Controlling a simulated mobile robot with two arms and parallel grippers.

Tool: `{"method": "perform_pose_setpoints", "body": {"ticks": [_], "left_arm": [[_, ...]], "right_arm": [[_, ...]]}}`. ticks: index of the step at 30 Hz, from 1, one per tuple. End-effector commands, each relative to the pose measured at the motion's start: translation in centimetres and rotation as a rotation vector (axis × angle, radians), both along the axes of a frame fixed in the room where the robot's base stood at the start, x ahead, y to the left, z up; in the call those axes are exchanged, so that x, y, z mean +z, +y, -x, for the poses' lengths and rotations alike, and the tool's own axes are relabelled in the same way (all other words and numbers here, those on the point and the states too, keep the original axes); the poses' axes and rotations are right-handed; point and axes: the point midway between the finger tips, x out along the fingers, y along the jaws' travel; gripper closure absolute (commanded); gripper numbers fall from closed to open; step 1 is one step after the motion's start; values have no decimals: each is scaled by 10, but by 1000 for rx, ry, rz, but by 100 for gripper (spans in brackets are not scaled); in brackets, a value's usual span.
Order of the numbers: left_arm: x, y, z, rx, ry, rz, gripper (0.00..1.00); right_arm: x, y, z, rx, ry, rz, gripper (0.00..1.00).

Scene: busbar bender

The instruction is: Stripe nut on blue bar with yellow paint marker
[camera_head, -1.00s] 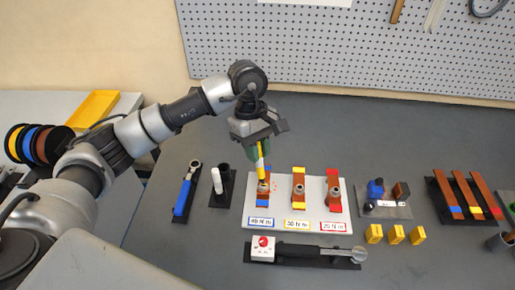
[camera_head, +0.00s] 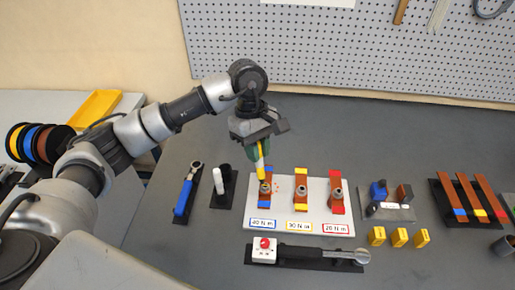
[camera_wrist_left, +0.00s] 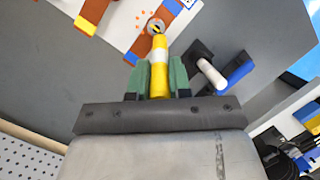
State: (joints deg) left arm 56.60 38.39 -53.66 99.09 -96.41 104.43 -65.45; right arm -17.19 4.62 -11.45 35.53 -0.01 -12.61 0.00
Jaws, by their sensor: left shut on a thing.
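My left gripper (camera_head: 260,150) is shut on the yellow paint marker (camera_head: 262,170), which points down at the nut (camera_head: 265,187) on the blue-ended bar (camera_head: 264,204). In the left wrist view, the marker (camera_wrist_left: 159,75) stands between the green fingers (camera_wrist_left: 160,80), and its tip end overlaps the nut (camera_wrist_left: 156,27). I cannot tell whether the tip touches the nut. The bar lies on a white board (camera_head: 316,214), beside the yellow-ended bar (camera_head: 300,190) and the red-ended bar (camera_head: 336,192). My right gripper is not in view.
A blue-handled ratchet (camera_head: 186,188) and a black holder with a white upright piece (camera_head: 222,182) stand left of the board. A torque wrench (camera_head: 315,253) lies in front. Several yellow blocks (camera_head: 399,237) and a rack of bars (camera_head: 467,200) are to the right.

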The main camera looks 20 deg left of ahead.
Motion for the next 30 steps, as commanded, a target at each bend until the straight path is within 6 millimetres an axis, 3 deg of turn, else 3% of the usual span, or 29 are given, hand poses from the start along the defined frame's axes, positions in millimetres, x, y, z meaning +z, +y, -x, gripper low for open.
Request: {"method": "perform_pose_setpoints", "body": {"ticks": [30], "left_arm": [[5, 2, 0, 0, -1, 0, 100]], "right_arm": [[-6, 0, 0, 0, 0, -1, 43]]}}
